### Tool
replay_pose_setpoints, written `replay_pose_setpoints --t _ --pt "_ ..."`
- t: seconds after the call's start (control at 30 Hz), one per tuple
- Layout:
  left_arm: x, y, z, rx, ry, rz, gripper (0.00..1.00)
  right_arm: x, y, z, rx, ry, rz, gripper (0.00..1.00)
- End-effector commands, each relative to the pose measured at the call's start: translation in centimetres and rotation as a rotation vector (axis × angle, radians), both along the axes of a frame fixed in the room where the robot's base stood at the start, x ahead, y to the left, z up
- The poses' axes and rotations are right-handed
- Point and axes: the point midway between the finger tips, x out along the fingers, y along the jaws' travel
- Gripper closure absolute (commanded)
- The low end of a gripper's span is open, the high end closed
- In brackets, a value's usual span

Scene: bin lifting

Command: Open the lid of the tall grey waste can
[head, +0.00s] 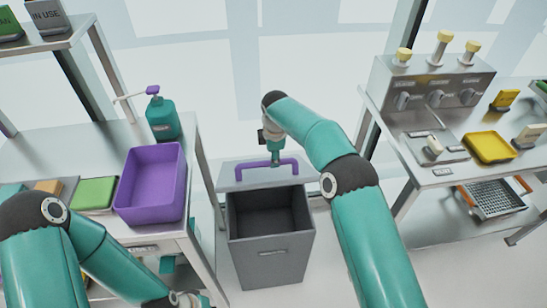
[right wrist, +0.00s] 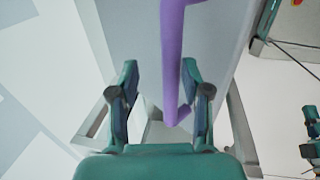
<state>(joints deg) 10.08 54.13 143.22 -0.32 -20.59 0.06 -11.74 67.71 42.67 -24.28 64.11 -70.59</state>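The tall grey waste can (head: 271,264) stands on the floor between two tables in the head view. Its lid (head: 232,178) is up at the back, and the dark inside of the can shows. A purple handle (head: 243,168) is on the lid. My right gripper (head: 276,157) is at the handle. In the right wrist view the right gripper (right wrist: 159,68) has its fingers apart, with the purple handle (right wrist: 171,60) between them, closer to the right finger. Whether that finger touches it is unclear.
The left table holds a purple bin (head: 152,205), a green soap bottle (head: 162,118) and a green sponge (head: 94,193). The right table holds a knob panel (head: 437,95) and a yellow tray (head: 490,147). Table legs stand close on both sides of the can.

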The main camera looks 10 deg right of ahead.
Motion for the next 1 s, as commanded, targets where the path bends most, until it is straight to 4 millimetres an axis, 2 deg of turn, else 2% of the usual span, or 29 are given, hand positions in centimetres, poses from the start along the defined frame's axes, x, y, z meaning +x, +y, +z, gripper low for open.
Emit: replay_pose_setpoints --t 0.3,0.5,0.67,1.0 --pt "0.0 0.0 0.0 0.0 0.0 0.0 1.0 -1.2 0.0 6.3 0.0 -0.004 0.0 0.53" --pt "0.0 0.0 0.0 0.0 0.0 0.0 1.0 -1.8 0.0 9.0 -0.001 -0.004 0.0 0.53" --pt "0.0 0.0 0.0 0.0 0.0 0.0 1.0 -2.0 0.0 9.9 -0.001 -0.002 0.0 0.53" --pt "0.0 0.0 0.0 0.0 0.0 0.0 1.0 -2.0 0.0 9.9 -0.001 -0.001 0.0 0.53"
